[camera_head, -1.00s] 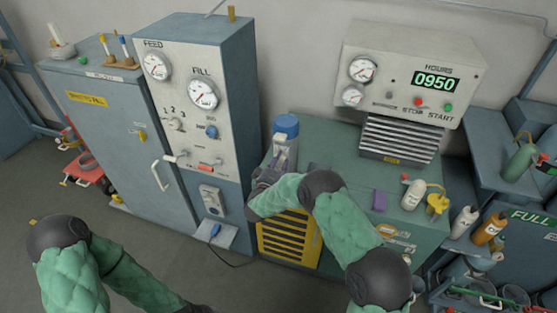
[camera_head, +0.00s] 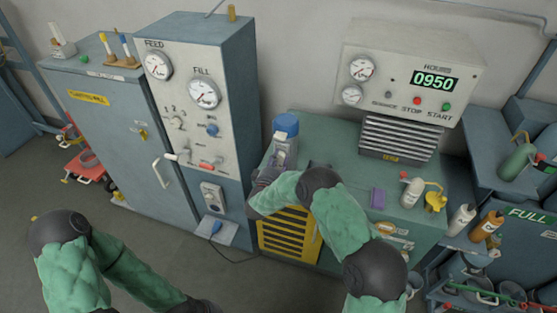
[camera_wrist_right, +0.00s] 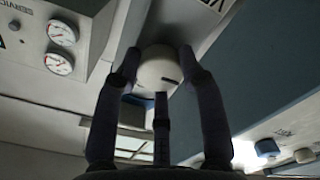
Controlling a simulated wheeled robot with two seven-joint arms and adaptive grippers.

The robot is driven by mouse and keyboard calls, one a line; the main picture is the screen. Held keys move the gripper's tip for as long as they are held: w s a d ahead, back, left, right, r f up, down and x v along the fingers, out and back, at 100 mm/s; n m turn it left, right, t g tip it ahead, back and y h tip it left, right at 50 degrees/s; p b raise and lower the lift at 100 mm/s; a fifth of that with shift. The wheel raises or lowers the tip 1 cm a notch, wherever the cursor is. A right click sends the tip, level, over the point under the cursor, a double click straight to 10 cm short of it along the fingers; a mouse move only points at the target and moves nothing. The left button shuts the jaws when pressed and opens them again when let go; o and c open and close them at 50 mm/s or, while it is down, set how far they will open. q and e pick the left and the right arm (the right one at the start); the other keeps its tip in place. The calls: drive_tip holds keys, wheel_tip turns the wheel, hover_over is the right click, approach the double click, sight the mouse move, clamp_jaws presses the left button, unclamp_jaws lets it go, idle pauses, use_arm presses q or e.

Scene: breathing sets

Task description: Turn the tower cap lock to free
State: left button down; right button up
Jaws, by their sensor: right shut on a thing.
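The filter tower (camera_head: 284,150) stands upright on the green compressor cabinet, with a blue cap (camera_head: 286,122) on top. My right gripper (camera_head: 268,176) is at the tower's lower front, and its fingertips are hard to make out in the head view. In the right wrist view my right gripper (camera_wrist_right: 160,62) is shut around a pale round knob (camera_wrist_right: 158,72) with a short dark mark on its face. Fingers lie on both sides and one below. I cannot read the lock's position.
A tall gauge panel (camera_head: 192,60) stands left of the tower. The control box (camera_head: 411,75) with gauges, buttons and a 0950 display is behind to the right. A purple block (camera_head: 378,197) and a white bottle (camera_head: 412,194) stand on the cabinet top (camera_head: 330,140).

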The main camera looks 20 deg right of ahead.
drive_tip(key=shift+s+f, duration=0.1)
drive_tip(key=shift+f, duration=0.1)
drive_tip(key=o, duration=1.1)
drive_tip(key=shift+r, duration=0.1)
drive_tip(key=shift+o, duration=0.2)
drive_tip(key=v, duration=1.2)
